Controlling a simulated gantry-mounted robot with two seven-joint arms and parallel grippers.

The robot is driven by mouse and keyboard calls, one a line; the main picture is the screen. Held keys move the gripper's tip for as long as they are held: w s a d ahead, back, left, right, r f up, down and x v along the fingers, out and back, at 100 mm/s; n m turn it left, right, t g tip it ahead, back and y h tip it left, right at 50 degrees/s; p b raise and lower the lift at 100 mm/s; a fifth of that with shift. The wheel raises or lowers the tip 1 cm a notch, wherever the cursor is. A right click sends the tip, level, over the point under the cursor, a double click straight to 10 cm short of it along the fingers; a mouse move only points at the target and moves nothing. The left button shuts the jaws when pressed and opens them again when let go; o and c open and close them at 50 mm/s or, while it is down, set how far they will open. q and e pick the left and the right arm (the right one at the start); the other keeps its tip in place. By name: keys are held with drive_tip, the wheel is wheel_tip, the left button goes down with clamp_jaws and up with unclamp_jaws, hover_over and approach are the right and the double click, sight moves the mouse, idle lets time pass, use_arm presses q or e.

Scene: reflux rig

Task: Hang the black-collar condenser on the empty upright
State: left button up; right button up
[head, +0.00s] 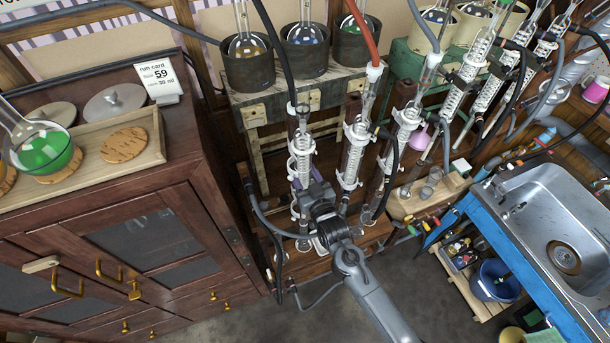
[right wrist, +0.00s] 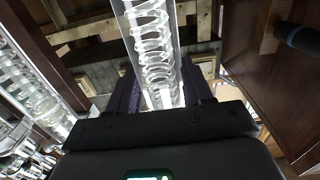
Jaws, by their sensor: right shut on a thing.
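A glass coil condenser (head: 302,150) stands nearly upright at the left end of the row, in front of the wooden rack. My right gripper (head: 310,190) is shut on its lower part. In the right wrist view the condenser (right wrist: 155,45) runs up between the dark fingers of the gripper (right wrist: 160,92). A dark hose meets its top; I cannot make out a black collar clearly. Another condenser (head: 355,150) hangs just to its right, with more beyond. I cannot tell which upright is empty. My left gripper is not in view.
Heating pots with flasks (head: 248,60) stand on the bench behind, and hoses loop close around the condensers. A dark wooden cabinet (head: 130,220) is close on the left. A sink (head: 560,240) stands at the right. The floor (head: 400,290) in front is open.

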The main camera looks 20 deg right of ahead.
drive_tip(key=shift+r, duration=0.1)
drive_tip(key=shift+f, duration=0.3)
idle(0.6)
drive_tip(key=shift+f+b, duration=0.3)
drive_tip(key=shift+f, duration=0.15)
idle(0.3)
drive_tip(key=o, duration=1.4)
drive_tip(key=shift+o, duration=0.2)
drive_tip(key=shift+f, duration=0.15)
drive_tip(key=shift+s, duration=0.1)
drive_tip(key=s, duration=1)
drive_tip(key=shift+s+d, duration=0.2)
drive_tip(key=shift+s, duration=0.15)
